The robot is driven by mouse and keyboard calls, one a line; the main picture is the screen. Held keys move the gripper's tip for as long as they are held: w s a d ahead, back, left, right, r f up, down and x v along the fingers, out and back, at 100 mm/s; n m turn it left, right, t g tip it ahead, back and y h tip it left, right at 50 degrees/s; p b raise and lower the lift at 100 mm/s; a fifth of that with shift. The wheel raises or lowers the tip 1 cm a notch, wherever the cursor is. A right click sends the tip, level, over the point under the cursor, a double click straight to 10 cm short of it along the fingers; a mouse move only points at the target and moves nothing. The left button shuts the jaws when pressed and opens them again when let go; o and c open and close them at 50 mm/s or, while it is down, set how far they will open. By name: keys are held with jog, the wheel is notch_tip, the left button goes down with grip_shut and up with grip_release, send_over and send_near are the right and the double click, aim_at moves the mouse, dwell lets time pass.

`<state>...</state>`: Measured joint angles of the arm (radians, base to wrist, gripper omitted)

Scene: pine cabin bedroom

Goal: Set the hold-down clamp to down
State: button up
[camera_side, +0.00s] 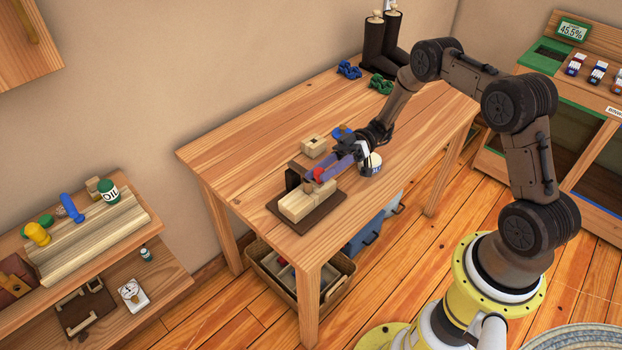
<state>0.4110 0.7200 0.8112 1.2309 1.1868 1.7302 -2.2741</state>
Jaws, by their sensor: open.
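The hold-down clamp (293,179) stands on a dark brown base plate (313,222) on the wooden table, with a dark upright part at its back. A pale wooden block (300,206) lies on the same plate. A red part (318,174) of the clamp shows just at my fingertips. My gripper (331,170) is open and reaches in from the right, with its bluish fingers close around or beside that red part. I cannot tell whether they touch it. The fingers hide part of the clamp, and its lever position is hard to make out.
A small wooden block (314,147) sits behind the clamp and a small white jar (373,163) stands right of my fingers. Dark boots (383,45) and blue and green items (380,84) are at the table's back. The right half of the tabletop (420,130) is clear.

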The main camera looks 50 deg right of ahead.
jog(key=d, duration=0.9)
jog(key=shift+d+f, duration=0.2)
jog(key=shift+a, duration=0.1)
